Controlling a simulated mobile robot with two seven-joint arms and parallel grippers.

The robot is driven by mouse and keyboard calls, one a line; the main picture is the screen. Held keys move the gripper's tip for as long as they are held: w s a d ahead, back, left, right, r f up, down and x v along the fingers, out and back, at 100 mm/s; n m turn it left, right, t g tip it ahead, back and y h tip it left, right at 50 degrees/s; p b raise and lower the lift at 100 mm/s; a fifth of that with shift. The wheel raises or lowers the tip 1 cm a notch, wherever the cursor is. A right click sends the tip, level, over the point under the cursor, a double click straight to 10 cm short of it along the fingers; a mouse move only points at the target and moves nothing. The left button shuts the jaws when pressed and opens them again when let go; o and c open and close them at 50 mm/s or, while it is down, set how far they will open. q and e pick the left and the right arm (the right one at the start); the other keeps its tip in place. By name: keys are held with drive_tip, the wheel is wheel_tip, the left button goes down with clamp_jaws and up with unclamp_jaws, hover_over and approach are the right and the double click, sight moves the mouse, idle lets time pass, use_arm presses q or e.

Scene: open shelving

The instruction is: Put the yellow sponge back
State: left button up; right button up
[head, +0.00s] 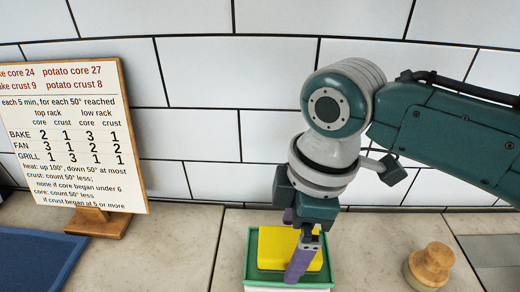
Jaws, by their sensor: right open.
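The yellow sponge (273,246) lies in a green tray (256,275) with a pale lower edge, on the counter at the bottom middle. My right gripper (298,248) points down over the right part of the sponge. Its jaws are open. One purple finger hangs in front of the sponge and hides part of it; the other finger is mostly hidden. I cannot tell whether the fingers touch the sponge. My left gripper is not in view.
A sign board (70,135) on a wooden stand is at the left, with a blue mat (40,262) before it. A grey panel (495,262) is at the far right. A white tiled wall (195,120) closes the back.

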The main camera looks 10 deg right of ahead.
wheel_tip(320, 180, up, 12)
drive_tip(key=d+p, duration=0.1)
drive_tip(key=p, duration=0.1)
drive_tip(key=s+a+f+m+t+y, duration=0.1)
drive_tip(key=s+a+f+m+y, duration=0.2)
drive_tip(key=s, duration=0.4)
drive_tip(key=s+d+f+m+t+h, duration=0.1)
drive_tip(key=s+d+m+h, duration=0.3)
drive_tip(key=s+d+m, duration=0.5)
drive_tip(key=shift+s+d+f+m+t, duration=0.15)
drive_tip(key=shift+d+f+m+t, duration=0.25)
drive_tip(key=shift+t, duration=0.2)
